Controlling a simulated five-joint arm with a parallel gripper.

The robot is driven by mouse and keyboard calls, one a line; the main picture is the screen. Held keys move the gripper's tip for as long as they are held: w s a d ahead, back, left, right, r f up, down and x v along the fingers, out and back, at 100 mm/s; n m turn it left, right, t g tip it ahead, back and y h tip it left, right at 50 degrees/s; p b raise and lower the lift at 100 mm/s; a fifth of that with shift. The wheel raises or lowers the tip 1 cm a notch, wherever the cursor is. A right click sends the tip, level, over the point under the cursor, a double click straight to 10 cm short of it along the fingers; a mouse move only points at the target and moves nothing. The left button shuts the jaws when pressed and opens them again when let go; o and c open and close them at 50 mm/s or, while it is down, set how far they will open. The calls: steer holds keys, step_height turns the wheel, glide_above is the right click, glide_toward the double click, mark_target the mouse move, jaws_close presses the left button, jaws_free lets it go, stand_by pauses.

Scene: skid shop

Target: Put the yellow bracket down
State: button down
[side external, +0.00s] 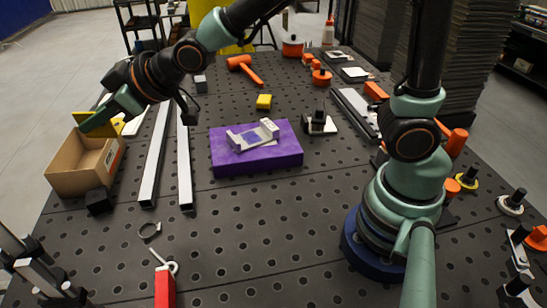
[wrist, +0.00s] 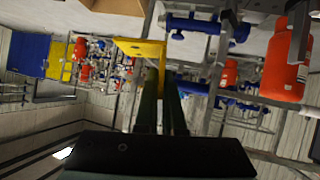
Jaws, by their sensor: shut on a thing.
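The yellow bracket (side external: 83,118) is held in my gripper (side external: 91,121) at the left of the side external view. My green fingers cover part of it there. The bracket appears just above the open cardboard box (side external: 62,180), near its far rim; I cannot tell whether they touch. In the wrist view the bracket (wrist: 140,48) shows as a yellow plate at the tips of my shut gripper (wrist: 162,78).
Two metal bars (side external: 156,155) lie right of the box, and a black block (side external: 98,201) stands by its front corner. A purple block (side external: 257,158) carries a metal part (side external: 250,136). A small yellow block (side external: 264,101) sits behind.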

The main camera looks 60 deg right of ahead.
steer(key=s+a+f+n+g+y, duration=0.1)
steer(key=s+a+f, duration=0.15)
steer(key=a, duration=0.45)
steer(key=s+a+f+n+g+y, duration=0.1)
steer(key=s+a+f+y, duration=0.1)
steer(key=s+a, duration=0.35)
steer(key=f, duration=0.5)
steer(key=w+a+f, duration=0.1)
steer(key=f, duration=0.9)
steer(key=shift+w+a+f, duration=0.2)
steer(key=shift+f, duration=2.2)
steer(key=shift+f, duration=0.15)
steer(key=c, duration=1)
jaws_free()
